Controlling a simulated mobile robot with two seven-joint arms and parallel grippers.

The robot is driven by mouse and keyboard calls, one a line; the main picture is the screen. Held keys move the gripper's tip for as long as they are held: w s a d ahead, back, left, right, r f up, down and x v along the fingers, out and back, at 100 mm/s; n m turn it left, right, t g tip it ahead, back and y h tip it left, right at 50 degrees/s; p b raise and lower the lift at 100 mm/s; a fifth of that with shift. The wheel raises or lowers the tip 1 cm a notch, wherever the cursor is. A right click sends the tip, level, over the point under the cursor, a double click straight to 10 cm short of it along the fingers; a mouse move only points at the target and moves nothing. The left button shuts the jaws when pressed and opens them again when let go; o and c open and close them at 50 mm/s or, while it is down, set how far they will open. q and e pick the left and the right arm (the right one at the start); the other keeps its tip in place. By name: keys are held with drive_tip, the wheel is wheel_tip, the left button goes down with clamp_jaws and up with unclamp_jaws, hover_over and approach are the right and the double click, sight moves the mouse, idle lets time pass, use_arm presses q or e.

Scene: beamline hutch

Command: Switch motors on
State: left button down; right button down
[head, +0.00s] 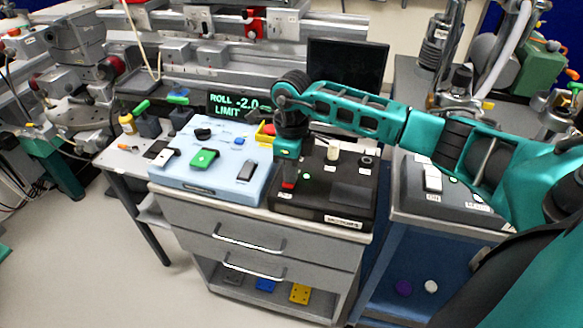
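A black control box (325,205) stands on the right part of the drawer cabinet top. It carries a white knob (333,153), a dark round knob (367,161), a small green light (306,176) and labels too small to read. My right gripper (288,180) points down over the left part of this box. A small red part (288,185) shows at its tip, perhaps a switch on the box. Whether the fingers touch it or are open or shut cannot be told. My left gripper is not in view.
A light blue panel (222,185) with a green switch (204,157) and several other controls stands left of the black box. Behind are a display (237,105) reading "ROLL -2.0 LIMIT" and a dark monitor (347,65). Another dark box (440,187) stands right. The left floor is clear.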

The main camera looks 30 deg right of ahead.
drive_tip(key=shift+d+r, duration=0.1)
drive_tip(key=shift+w+r+p, duration=0.1)
drive_tip(key=shift+r+p, duration=0.2)
drive_tip(key=shift+r, duration=0.05)
drive_tip(key=r, duration=0.1)
drive_tip(key=r+p, duration=0.1)
drive_tip(key=r, duration=0.1)
drive_tip(key=r+p, duration=0.1)
drive_tip(key=shift+w+d+r, duration=0.15)
drive_tip(key=shift+w+d, duration=0.15)
wheel_tip(320, 180, up, 9)
drive_tip(key=w+d, duration=0.1)
drive_tip(key=shift+d+f+b, duration=0.2)
drive_tip(key=shift+b, duration=0.15)
